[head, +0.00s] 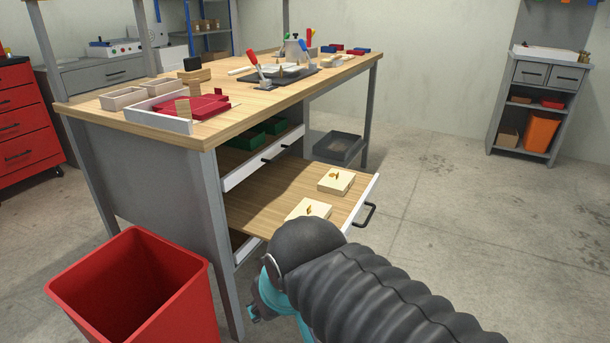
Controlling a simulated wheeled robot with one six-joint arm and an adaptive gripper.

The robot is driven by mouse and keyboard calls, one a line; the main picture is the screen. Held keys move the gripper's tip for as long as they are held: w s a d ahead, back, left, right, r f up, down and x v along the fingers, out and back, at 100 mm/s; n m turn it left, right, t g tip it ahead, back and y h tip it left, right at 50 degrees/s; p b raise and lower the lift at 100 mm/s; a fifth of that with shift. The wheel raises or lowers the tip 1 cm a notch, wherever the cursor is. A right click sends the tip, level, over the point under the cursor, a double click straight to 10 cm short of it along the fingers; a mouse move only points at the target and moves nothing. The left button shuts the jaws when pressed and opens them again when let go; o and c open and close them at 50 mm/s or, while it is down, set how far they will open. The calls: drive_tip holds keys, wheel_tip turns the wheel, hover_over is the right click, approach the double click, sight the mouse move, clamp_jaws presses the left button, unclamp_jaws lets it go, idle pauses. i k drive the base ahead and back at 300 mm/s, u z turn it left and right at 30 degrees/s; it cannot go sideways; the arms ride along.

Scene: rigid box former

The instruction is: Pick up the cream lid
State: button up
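Two cream square pieces, each with a small golden mark on top, lie in the open lower drawer of the workbench. The farther cream piece (335,181) is in full view. The nearer cream piece (306,209) is partly hidden behind my arm. I cannot tell from here whether they are lids or closed boxes. My arm fills the bottom middle. Only a small teal and dark part of my gripper (254,307) shows beyond it, below and left of the drawer and apart from both pieces. Its fingers are not clear.
The open drawer (270,187) juts out from the workbench (185,138). A red bin (180,315) stands at the bottom left. Trays and a red piece (195,106) lie on the benchtop. A dark grey crate (338,147) sits behind the drawer. Floor at right is clear.

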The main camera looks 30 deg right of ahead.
sight(337, 182)
drive_tip(key=z, duration=0.15)
drive_tip(key=i, duration=0.65)
drive_tip(key=z, duration=0.9)
drive_tip(key=i, duration=0.35)
drive_tip(key=z, duration=0.3)
